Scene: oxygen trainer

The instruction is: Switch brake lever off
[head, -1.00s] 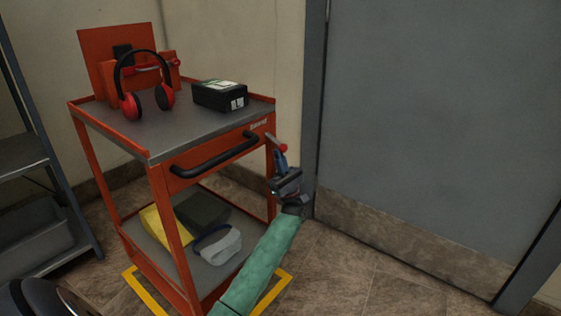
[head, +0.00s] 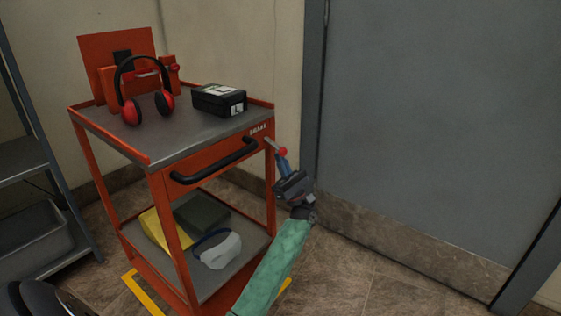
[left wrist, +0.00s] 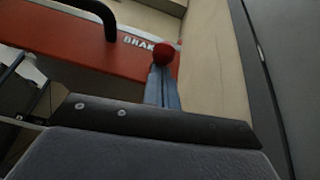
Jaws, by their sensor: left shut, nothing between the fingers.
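The brake lever (head: 271,144) is a thin grey bar with a red ball knob (head: 283,151), sticking out at the right front corner of the orange trolley, beside the word BRAKE. The knob also shows in the left wrist view (left wrist: 162,54). My left gripper (head: 281,159) is shut and empty, its blue fingers pointing up at the knob from just below. In the left wrist view the fingertips (left wrist: 162,70) lie right under the knob; I cannot tell whether they touch it. The bar is mostly hidden behind the knob there. My right gripper is not in view.
The orange trolley (head: 120,137) has a black handle (head: 213,162) left of the lever. Ear defenders (head: 147,98) and a black box (head: 219,100) sit on top. A grey door (head: 430,120) stands to the right, with free floor (head: 350,255) before it. Shelving stands left.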

